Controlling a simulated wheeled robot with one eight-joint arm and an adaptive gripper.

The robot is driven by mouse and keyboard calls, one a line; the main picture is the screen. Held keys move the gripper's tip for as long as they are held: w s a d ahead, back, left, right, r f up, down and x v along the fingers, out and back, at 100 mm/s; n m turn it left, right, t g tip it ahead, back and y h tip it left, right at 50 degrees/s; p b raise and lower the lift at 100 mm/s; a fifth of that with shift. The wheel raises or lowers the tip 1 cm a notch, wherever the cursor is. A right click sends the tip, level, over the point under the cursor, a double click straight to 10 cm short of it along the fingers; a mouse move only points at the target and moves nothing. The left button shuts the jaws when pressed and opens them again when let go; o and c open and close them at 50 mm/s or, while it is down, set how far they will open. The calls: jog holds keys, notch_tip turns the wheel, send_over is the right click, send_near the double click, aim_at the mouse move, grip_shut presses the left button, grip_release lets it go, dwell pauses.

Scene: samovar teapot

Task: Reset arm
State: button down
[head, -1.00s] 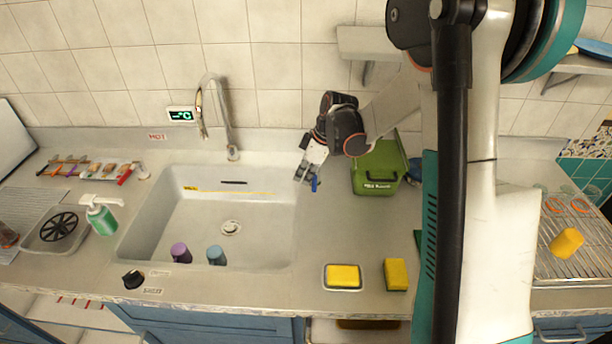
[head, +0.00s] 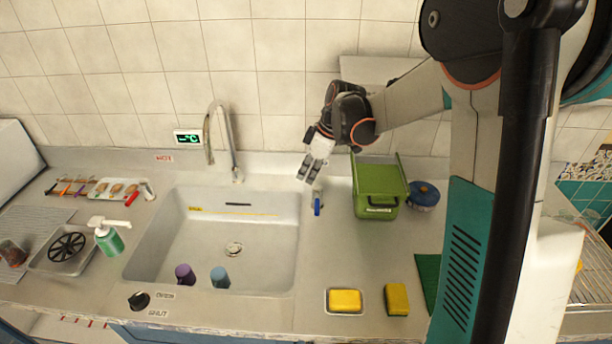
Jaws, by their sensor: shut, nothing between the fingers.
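My arm reaches in from the right in the head view. My gripper (head: 308,178) hangs above the right back corner of the sink, pointing down and to the left. Its fingers are shut with nothing between them. A small blue-handled item (head: 317,206) stands on the counter just below and right of the fingertips, apart from them as far as I can tell. The green box (head: 379,190) stands open to the right of my gripper.
The sink (head: 215,266) holds a purple cup (head: 185,275) and a blue cup (head: 220,277). The tap (head: 231,150) rises behind it. Yellow sponges (head: 345,300) lie at the front. A soap bottle (head: 108,237) stands left. A blue pot (head: 424,195) sits beside the green box.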

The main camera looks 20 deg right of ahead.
dwell(0.3)
jog(key=s+a+r+m+t+h, duration=0.25)
jog(key=s+r+m, duration=0.25)
jog(key=s+r, duration=0.5)
jog(key=s+a+f+m+t+b, duration=0.1)
jog(key=s+m, duration=0.4)
jog(key=s, duration=1.2)
jog(key=shift+a+f+m+t+h+b, duration=0.3)
jog(key=shift+f+m+t+h, duration=0.1)
jog(key=shift+f+t, duration=0.25)
